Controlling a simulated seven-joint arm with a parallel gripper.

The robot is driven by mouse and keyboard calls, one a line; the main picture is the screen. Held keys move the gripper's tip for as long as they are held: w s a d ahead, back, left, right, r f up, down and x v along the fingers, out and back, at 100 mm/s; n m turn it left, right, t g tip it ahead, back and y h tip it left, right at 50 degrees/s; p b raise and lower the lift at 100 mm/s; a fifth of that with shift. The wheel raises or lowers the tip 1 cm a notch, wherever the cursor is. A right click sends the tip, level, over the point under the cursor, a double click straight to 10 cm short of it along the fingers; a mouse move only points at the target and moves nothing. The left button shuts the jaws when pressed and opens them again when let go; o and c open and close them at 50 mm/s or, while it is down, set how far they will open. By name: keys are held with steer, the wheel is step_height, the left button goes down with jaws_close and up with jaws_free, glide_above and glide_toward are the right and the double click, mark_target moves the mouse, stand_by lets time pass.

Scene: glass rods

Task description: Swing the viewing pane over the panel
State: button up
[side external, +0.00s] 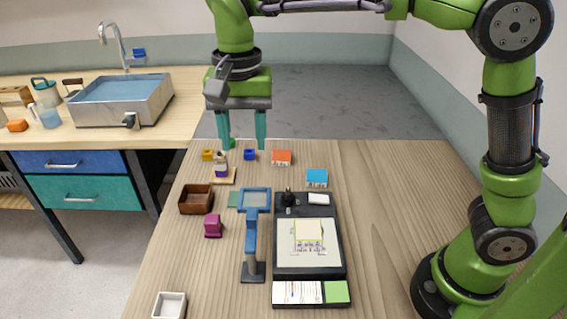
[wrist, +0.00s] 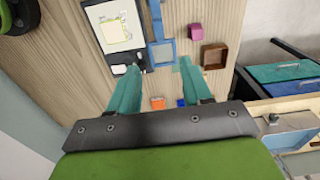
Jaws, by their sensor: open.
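The viewing pane (side external: 254,201) is a blue square frame on a blue arm, which runs to a dark-based post (side external: 252,270). It stands left of the dark panel (side external: 335,225), beside it rather than over it. The panel bears a pale sheet with a yellowish square. My gripper (side external: 242,140) is open and empty, above the far part of the table, beyond the pane. In the wrist view my gripper's (wrist: 158,70) teal fingers are apart, with the pane (wrist: 161,54) showing just past the tips and the panel (wrist: 93,38) at upper left.
A brown box (side external: 196,200) and a magenta block (side external: 213,226) lie left of the pane. Orange (side external: 281,158) and light blue (side external: 317,177) blocks lie at the back. A white tray (side external: 170,305) is at front left. The table right of the panel is clear.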

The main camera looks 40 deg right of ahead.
mark_target(251, 213)
step_height(251, 213, down, 17)
steer(key=shift+s, duration=0.1)
stand_by(0.4)
jaws_close()
